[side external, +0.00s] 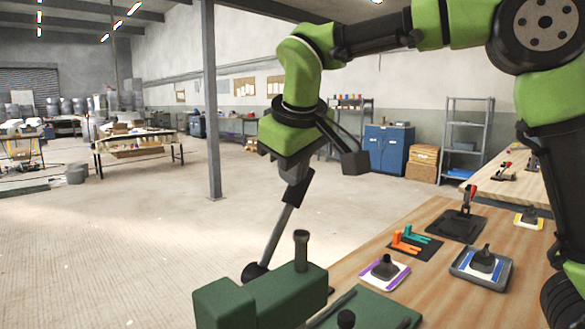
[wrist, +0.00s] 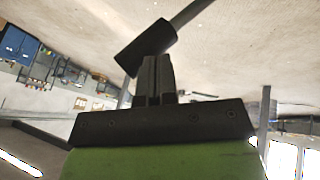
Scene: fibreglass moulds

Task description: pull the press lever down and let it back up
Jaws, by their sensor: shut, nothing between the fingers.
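The green press (side external: 265,300) stands at the bottom of the side view. Its lever (side external: 279,228) is a grey rod rising, tilted, from a dark round hub to a black grip (side external: 294,190) at the upper end. My gripper (side external: 296,176) is at that grip, pointing down, with its fingers closed and nothing held between them. In the wrist view the shut fingertips (wrist: 157,60) are right at the black grip (wrist: 146,47), overlapping it in the picture. I cannot tell whether they touch it. The lever rod (wrist: 190,13) runs off to the upper right.
The wooden bench (side external: 440,215) carries a purple-edged mould (side external: 369,280), a grey tray (side external: 457,268) with a blue-striped mould, a dark mat with orange (side external: 404,243) and teal (side external: 419,235) pieces, and a red-handled clamp (side external: 467,205). Open floor lies left of the press.

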